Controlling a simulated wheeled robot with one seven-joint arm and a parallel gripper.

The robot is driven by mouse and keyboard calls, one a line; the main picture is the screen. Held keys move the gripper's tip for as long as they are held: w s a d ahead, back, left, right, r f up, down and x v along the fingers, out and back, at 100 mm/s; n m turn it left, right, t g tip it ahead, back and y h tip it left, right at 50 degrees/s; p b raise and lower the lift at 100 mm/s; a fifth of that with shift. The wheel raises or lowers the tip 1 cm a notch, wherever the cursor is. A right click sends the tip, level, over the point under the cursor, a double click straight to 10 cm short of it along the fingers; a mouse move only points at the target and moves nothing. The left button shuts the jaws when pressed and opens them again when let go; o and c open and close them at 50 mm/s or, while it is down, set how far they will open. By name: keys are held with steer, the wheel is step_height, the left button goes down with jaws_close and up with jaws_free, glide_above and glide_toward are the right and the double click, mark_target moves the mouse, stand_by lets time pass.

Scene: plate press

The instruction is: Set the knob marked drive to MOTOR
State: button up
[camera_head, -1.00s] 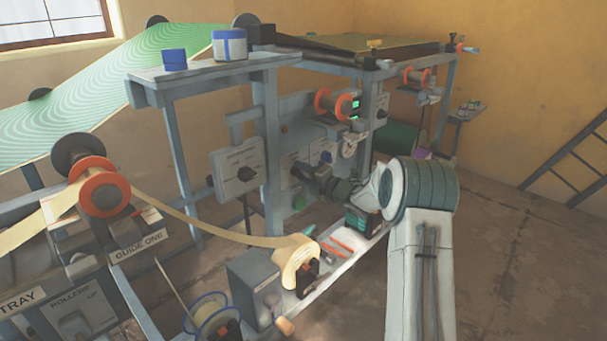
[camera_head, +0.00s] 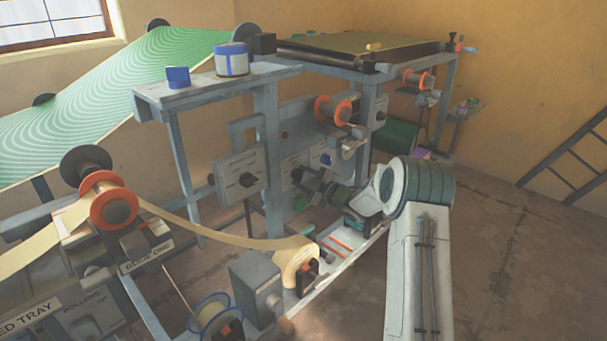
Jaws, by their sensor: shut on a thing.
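A shelf (camera_head: 338,262) with orange-handled tools lies below my arm. A paper roll (camera_head: 296,266) stands in front. An orange-flanged roller (camera_head: 333,109) is above. Open floor lies right.

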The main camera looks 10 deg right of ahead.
steer(key=shift+m+p, duration=0.95)
steer(key=shift+m, duration=1.05)
steer(key=shift+f, duration=0.1)
steer(key=o, duration=1)
steer(key=shift+s, duration=0.15)
steer(key=p+v, duration=0.1)
steer(key=v, duration=1.2)
steer(key=shift+s+d+p, duration=0.25)
steer(key=shift+p, duration=0.1)
